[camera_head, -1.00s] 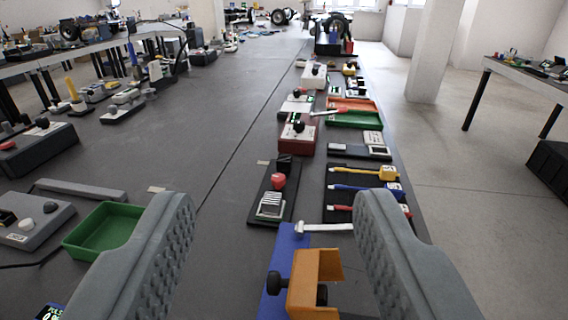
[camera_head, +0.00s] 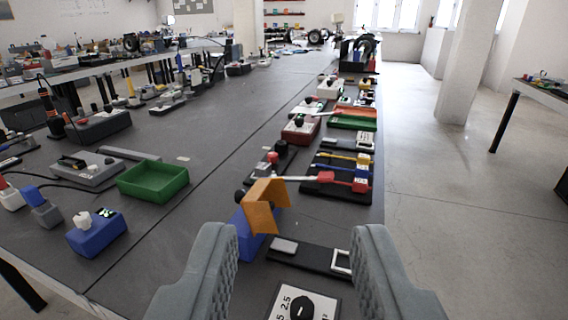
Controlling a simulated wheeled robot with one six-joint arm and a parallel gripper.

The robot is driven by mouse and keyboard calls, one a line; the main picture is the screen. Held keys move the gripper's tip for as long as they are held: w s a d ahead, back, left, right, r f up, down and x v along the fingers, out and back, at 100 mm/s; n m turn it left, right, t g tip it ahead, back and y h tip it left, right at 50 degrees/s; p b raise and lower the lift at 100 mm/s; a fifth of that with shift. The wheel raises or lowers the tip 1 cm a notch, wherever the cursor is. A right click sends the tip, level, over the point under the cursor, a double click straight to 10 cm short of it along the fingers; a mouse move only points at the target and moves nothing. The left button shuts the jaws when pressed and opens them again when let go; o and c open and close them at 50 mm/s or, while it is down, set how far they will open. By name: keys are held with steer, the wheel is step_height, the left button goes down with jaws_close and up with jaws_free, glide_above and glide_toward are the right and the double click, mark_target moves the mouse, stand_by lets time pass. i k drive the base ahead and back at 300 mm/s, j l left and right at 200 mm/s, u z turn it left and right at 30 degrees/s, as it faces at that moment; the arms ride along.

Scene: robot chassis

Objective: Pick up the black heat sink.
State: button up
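My gripper (camera_head: 295,232) is open and empty, its two grey ridged fingers pointing forward above the near part of the long dark bench. I cannot make out a black heat sink for certain. A small black block (camera_head: 280,148) stands behind a red knob (camera_head: 272,158), well ahead of the fingers. It is too small to tell if it has fins. The orange bracket (camera_head: 264,205) on a blue base partly hides the things behind it. The fingers touch nothing.
A black plate with light frames (camera_head: 310,259) and a dial box (camera_head: 303,303) lie between and under the fingers. A green tray (camera_head: 152,181) and a blue box with a white knob (camera_head: 97,234) stand left. Bare bench lies between the tray and bracket.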

mark_target(282, 147)
steer(key=l+u, duration=0.2)
steer(key=l, duration=0.25)
steer(key=k+l+u, duration=0.15)
steer(key=l, duration=0.3)
steer(key=l+u, duration=0.2)
steer(key=l, duration=0.25)
steer(key=k+l+u, duration=0.2)
steer(key=l, duration=0.2)
steer(key=i+l+u, duration=0.15)
steer(key=l, duration=0.2)
steer(key=i+l+u, duration=0.15)
steer(key=l, duration=0.25)
steer(key=i+l+u, duration=0.15)
steer(key=l, duration=0.25)
steer(key=i+l+u, duration=0.15)
steer(key=l, duration=0.25)
steer(key=l+u, duration=0.15)
steer(key=l, duration=0.25)
steer(key=i+l+u, duration=0.15)
steer(key=i+l, duration=0.35)
steer(key=i+l+u, duration=0.15)
steer(key=i+l, duration=0.35)
steer(key=l, duration=0.1)
